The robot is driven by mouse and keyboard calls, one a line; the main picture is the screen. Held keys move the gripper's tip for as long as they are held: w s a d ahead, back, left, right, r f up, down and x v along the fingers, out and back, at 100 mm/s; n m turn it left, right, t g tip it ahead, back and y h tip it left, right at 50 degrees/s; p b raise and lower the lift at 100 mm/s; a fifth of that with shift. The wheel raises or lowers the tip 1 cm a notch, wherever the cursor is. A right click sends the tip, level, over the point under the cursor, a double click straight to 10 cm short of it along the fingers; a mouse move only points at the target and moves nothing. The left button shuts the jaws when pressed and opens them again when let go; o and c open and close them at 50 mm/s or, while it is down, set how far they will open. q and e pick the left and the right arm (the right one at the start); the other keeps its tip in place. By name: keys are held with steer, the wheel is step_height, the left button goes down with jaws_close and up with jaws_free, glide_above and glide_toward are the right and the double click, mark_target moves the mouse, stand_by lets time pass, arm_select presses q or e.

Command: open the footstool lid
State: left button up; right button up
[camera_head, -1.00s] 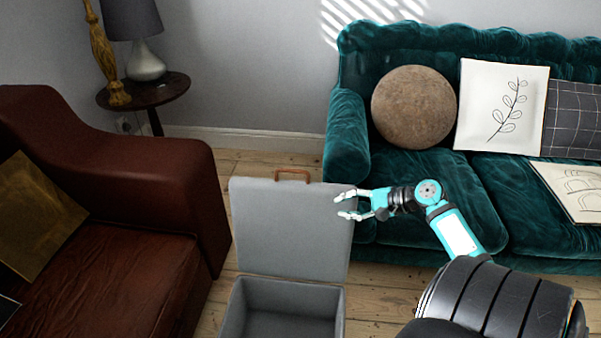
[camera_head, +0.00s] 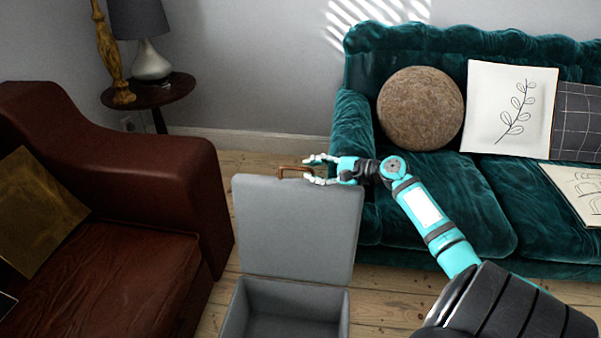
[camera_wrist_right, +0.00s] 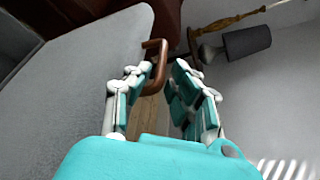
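The grey footstool (camera_head: 232,318) stands on the floorboards with its box open and empty where I can see inside. Its grey lid (camera_head: 295,230) stands upright at the back of the box. A brown handle (camera_head: 282,170) sits on the lid's top edge. My right gripper (camera_head: 308,170) is at the handle's right end, fingers open and pointing left. In the right wrist view the handle (camera_wrist_right: 156,68) is by the fingertips of my right gripper (camera_wrist_right: 165,72), close to the left finger; I cannot tell if they touch. My left gripper is not in view.
A brown leather armchair (camera_head: 150,165) stands close on the left. A teal sofa (camera_head: 480,200) with cushions is behind my right arm. A round side table (camera_head: 150,92) with a lamp (camera_head: 150,62) is at the back left. Bare floor shows between armchair and sofa.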

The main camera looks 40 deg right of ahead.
mark_target(306, 170)
steer(key=shift+x, duration=2.05)
steer(key=shift+c, duration=0.4)
jaws_close()
